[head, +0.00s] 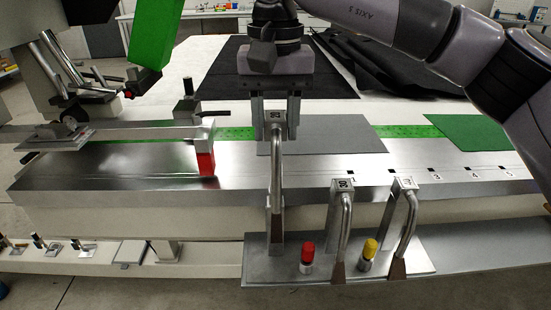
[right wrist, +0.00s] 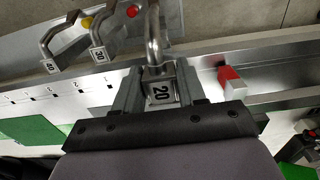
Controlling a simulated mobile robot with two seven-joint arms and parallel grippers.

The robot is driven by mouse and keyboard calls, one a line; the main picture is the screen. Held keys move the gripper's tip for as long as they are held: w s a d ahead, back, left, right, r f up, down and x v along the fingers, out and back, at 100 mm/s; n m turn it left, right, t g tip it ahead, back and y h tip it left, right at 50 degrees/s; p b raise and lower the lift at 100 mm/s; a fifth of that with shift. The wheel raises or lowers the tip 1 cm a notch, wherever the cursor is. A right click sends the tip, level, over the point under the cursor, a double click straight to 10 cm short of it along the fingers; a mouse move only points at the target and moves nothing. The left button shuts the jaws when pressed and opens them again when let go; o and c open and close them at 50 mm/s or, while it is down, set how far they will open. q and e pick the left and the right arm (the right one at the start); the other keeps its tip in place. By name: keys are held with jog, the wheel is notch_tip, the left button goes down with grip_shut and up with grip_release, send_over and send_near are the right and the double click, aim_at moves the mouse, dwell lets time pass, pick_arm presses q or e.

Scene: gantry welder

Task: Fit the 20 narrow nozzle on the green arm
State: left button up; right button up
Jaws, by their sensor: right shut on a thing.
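The 20 nozzle (head: 276,160) is a bent steel tube with a block tagged 20 on top and a brownish flared lower end. My right gripper (head: 275,108) is shut on its tagged block, one finger on each side. The right wrist view shows the 20 block (right wrist: 161,91) between the fingers. The nozzle hangs upright, higher than the other nozzles; its lower end overlaps the rear of the rack, and I cannot tell whether it touches. A green arm part (head: 150,52) stands at upper left; its fitting end is not clear. My left gripper is not seen.
The rack (head: 420,257) holds nozzles 30 (head: 346,205) and 40 (head: 407,205), and red (head: 307,257) and yellow (head: 370,253) capped pieces. A red-and-white block (head: 206,163) sits at a bar's end, left of the gripper. The steel bench (head: 110,170) is mostly clear.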

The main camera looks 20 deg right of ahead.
notch_tip(320, 180, up, 6)
jog(key=shift+r+p, duration=0.1)
jog(key=shift+p, duration=0.25)
jog(key=shift+r, duration=0.45)
jog(key=shift+r+p, duration=0.55)
jog(key=shift+p, duration=0.4)
jog(key=shift+r+p, duration=0.3)
jog(key=shift+p, duration=0.1)
